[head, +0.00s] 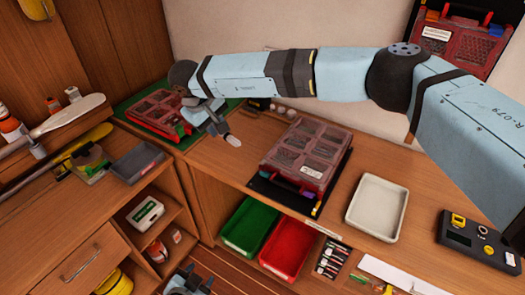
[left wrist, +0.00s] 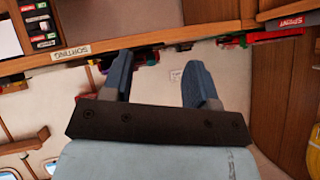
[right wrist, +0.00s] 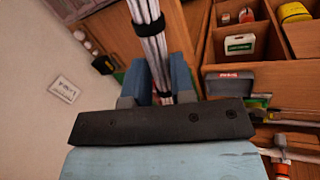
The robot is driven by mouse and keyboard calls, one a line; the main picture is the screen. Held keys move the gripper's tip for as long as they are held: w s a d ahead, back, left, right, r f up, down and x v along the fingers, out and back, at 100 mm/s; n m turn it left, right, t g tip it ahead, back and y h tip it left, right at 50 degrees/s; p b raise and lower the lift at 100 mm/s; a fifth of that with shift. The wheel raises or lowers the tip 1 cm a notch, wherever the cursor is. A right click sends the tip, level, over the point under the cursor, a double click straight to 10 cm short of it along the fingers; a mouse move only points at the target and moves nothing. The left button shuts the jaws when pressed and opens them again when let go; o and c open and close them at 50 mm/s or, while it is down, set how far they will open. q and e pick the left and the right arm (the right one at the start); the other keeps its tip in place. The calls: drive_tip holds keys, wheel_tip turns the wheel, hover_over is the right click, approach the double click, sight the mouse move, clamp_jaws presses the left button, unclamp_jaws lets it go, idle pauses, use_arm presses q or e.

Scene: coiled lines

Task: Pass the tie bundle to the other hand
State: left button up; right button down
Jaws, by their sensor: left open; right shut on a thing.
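The tie bundle (right wrist: 155,52) is a sheaf of thin white strands with a black band. In the right wrist view it runs up from between the fingers of my right gripper (right wrist: 157,75), which is shut on it. In the head view my right arm reaches across from the right. Its gripper (head: 212,116) is above the left part of the counter, and a pale end of the bundle (head: 233,140) sticks out below. My left gripper (head: 188,280) is low at the bottom edge of the head view, apart from the bundle. In the left wrist view its fingers (left wrist: 158,65) are open and empty.
On the counter are a red case on a green mat (head: 122,117), a larger red organiser (head: 300,152) and a white tray (head: 399,207). A green bin (head: 250,224) and a red bin (head: 290,247) sit below its front edge. Shelves (head: 178,212) stand at left.

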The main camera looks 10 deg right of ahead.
use_arm(q)
drive_tip(key=w+d+r+m, duration=0.4)
drive_tip(key=w+d+m, duration=0.3)
drive_tip(key=w+d, duration=0.15)
drive_tip(key=m+t+y, duration=0.2)
drive_tip(key=m+y, duration=0.8)
drive_tip(key=y, duration=0.1)
approach(239, 143)
drive_tip(key=x, duration=1)
drive_tip(key=shift+w+f, duration=0.2)
drive_tip(key=c, duration=1)
clamp_jaws()
use_arm(e)
drive_tip(key=c, duration=0.9)
unclamp_jaws()
